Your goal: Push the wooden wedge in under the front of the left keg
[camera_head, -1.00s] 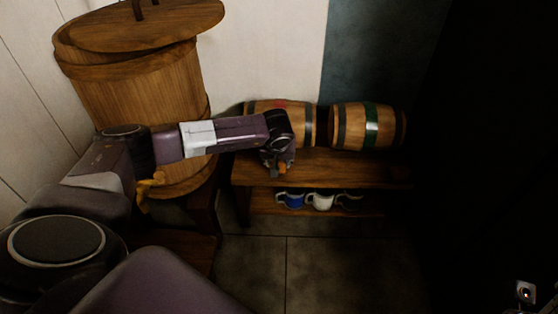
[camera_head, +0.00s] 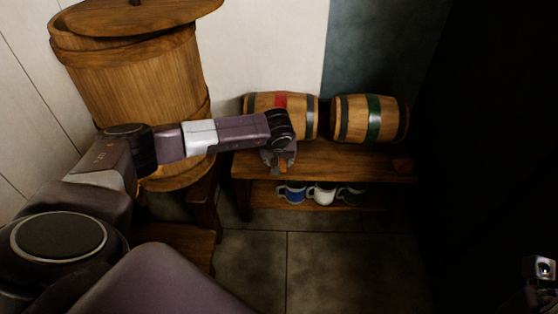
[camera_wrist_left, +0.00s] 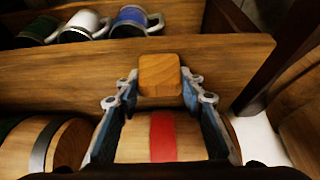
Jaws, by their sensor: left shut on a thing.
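The left keg (camera_head: 281,103), with a red band, lies on its side on the wooden bench (camera_head: 340,165). It also shows at the bottom of the left wrist view (camera_wrist_left: 135,143). My left gripper (camera_head: 279,163) is in front of this keg, low over the bench. It is shut on the wooden wedge (camera_wrist_left: 160,75), a light brown block between its fingertips. In the head view only a small orange part of the wedge (camera_head: 283,168) shows. I cannot tell whether the wedge touches the bench. A grey metal part of my right gripper (camera_head: 541,269) shows at the lower right.
A second keg (camera_head: 372,118) with a green band lies to the right. A small brown block (camera_head: 402,165) sits at the bench's right end. Blue (camera_head: 292,192), white (camera_head: 322,194) and dark (camera_head: 351,195) mugs stand below. A large lidded barrel (camera_head: 135,95) stands left.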

